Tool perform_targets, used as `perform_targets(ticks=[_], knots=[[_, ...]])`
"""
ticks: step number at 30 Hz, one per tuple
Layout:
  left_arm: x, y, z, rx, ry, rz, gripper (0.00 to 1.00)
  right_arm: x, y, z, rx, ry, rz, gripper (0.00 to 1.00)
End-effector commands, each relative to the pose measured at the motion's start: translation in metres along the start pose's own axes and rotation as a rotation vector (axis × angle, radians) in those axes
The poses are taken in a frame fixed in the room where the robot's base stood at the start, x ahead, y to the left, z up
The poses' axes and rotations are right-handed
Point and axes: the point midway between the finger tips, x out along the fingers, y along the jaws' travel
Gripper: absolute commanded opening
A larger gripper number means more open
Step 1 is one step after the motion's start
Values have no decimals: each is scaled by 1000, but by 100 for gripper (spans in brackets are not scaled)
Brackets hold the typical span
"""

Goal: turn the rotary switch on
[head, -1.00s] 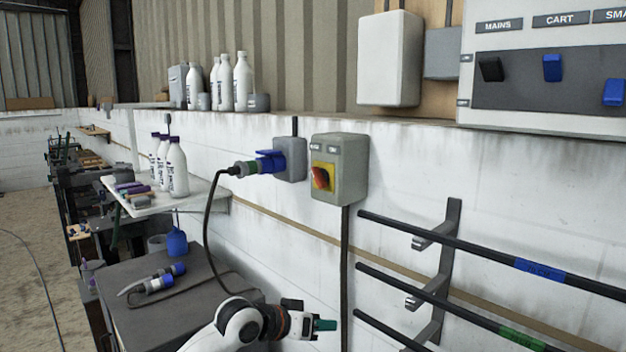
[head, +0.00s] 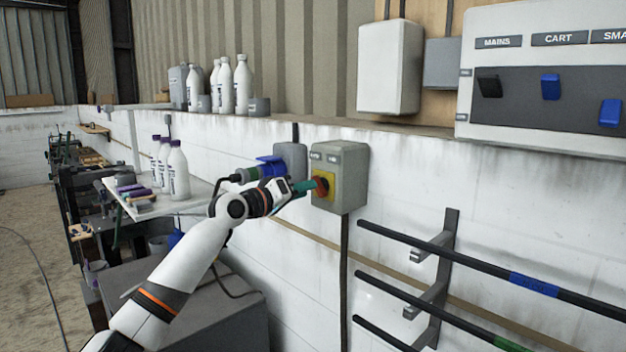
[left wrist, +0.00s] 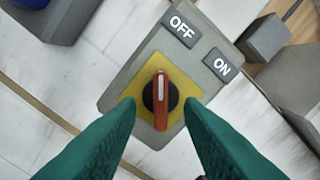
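The rotary switch is a grey box (head: 344,165) on the white wall, with a yellow plate and a red knob. In the left wrist view the red knob (left wrist: 160,100) on its yellow plate (left wrist: 150,71) has its white mark pointing toward the OFF label (left wrist: 182,28); the ON label (left wrist: 221,65) is to the right. My left gripper (left wrist: 162,108) is open, its green fingertips on either side of the knob's lower part, not visibly closed on it. In the head view this gripper (head: 311,186) is at the front of the box. My right gripper is not in view.
A blue plug and socket (head: 268,168) sit just left of the switch box. A rack of dark bars (head: 440,245) is on the wall at lower right. A panel with switches (head: 545,75) hangs above right. White bottles (head: 178,172) stand on a shelf at left.

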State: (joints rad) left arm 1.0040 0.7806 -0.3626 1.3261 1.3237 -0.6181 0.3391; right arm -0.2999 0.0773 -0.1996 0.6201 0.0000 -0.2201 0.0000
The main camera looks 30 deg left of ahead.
Motion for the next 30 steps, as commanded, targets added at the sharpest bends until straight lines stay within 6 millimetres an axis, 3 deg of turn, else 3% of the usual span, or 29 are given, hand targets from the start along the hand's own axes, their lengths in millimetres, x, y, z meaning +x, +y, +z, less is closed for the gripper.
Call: perform_targets(ticks=[7,19,25,30], knots=[[31,-1,0,-1,1,-1,34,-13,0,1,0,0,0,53],[37,0,-1,2,1,0,34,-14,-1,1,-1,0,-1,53],[37,0,-1,2,1,0,3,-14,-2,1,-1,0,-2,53],[37,0,-1,2,1,1,0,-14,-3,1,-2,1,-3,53]])
